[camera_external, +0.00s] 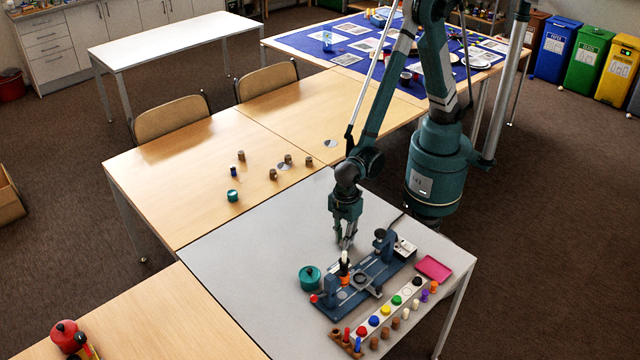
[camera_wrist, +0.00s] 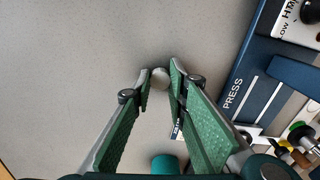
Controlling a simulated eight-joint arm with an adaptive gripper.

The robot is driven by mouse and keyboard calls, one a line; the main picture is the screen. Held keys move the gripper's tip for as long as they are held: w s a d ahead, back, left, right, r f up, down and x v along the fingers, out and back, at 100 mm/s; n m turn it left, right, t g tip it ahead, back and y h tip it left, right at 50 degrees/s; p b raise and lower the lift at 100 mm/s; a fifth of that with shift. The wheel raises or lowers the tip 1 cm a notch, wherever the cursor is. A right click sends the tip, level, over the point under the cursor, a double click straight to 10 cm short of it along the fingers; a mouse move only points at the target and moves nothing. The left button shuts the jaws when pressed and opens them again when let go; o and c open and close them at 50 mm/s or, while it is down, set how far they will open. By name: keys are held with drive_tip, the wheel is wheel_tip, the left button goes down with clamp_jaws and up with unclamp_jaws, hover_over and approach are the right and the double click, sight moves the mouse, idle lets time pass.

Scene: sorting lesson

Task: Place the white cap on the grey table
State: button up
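In the wrist view a small round whitish cap (camera_wrist: 160,78) sits between the tips of my gripper (camera_wrist: 160,75), which appear to touch it on both sides. Grey surface shows around it. In the external view my gripper (camera_external: 345,242) points down over the grey table (camera_external: 245,255), just behind the blue press.
The blue press (camera_external: 376,270) stands close in front of my gripper. A teal pot (camera_external: 310,277), a strip of coloured caps (camera_external: 388,308) and a pink tray (camera_external: 433,268) are nearby. The table's left part is clear.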

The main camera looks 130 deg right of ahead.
drive_tip(key=shift+f, duration=0.2)
drive_tip(key=o, duration=0.6)
drive_tip(key=shift+r, duration=0.1)
drive_tip(key=shift+r, duration=0.1)
wheel_tip(320, 180, up, 12)
drive_tip(key=p, duration=0.2)
idle(0.5)
idle(0.4)
drive_tip(key=shift+r, duration=0.15)
